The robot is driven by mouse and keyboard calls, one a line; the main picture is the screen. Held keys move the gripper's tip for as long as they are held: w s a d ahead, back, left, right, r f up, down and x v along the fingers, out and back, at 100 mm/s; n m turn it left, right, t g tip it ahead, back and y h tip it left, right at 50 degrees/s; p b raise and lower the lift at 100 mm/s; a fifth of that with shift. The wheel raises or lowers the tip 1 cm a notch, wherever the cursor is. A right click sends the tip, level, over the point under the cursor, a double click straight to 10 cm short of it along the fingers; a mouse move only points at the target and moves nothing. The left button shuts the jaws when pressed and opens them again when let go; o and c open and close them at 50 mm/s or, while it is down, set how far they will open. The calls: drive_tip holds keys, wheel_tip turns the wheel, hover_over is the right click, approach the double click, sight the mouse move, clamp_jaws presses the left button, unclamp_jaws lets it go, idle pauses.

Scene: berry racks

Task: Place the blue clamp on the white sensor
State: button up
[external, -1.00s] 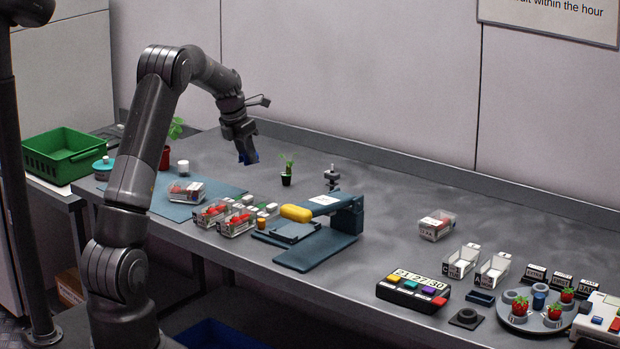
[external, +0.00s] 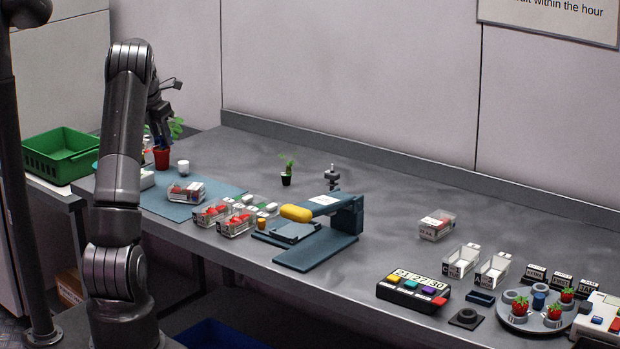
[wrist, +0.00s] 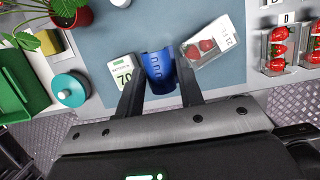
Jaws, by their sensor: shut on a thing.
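My gripper (wrist: 160,82) is shut on the blue clamp (wrist: 159,66), a curved blue piece with slots, held between its two fingers. In the external view my gripper (external: 163,141) hangs above the left end of the bench, partly behind my arm. A white box with a display reading 70 (wrist: 124,70), which looks like the white sensor, lies just left of the clamp in the wrist view, partly covered by the left finger. It also shows in the external view (external: 147,181), mostly hidden by my arm. I cannot tell the height gap between clamp and box.
A clear berry box (wrist: 208,43) lies close right of the clamp on the blue mat (external: 170,210). A teal lidded pot (wrist: 70,88), a potted plant (wrist: 72,14), a white cup (external: 183,167) and a green crate (external: 64,154) are nearby. Berry punnets (external: 237,222) stand to the right.

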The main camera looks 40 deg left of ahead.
drive_tip(key=a+f, duration=0.2)
drive_tip(key=a, duration=0.1)
drive_tip(key=s+a+f, duration=0.1)
drive_tip(key=a+f, duration=0.1)
drive_tip(key=a, duration=0.1)
drive_tip(key=s+a+f, duration=0.1)
drive_tip(key=a+f, duration=0.1)
drive_tip(key=a, duration=0.1)
drive_tip(key=shift+a, duration=0.25)
drive_tip(key=shift+f, duration=1.9)
drive_tip(key=shift+f, duration=0.2)
drive_tip(key=o, duration=1)
drive_tip(key=shift+c, duration=0.2)
drive_tip(key=v, duration=1.2)
drive_tip(key=shift+r, duration=0.2)
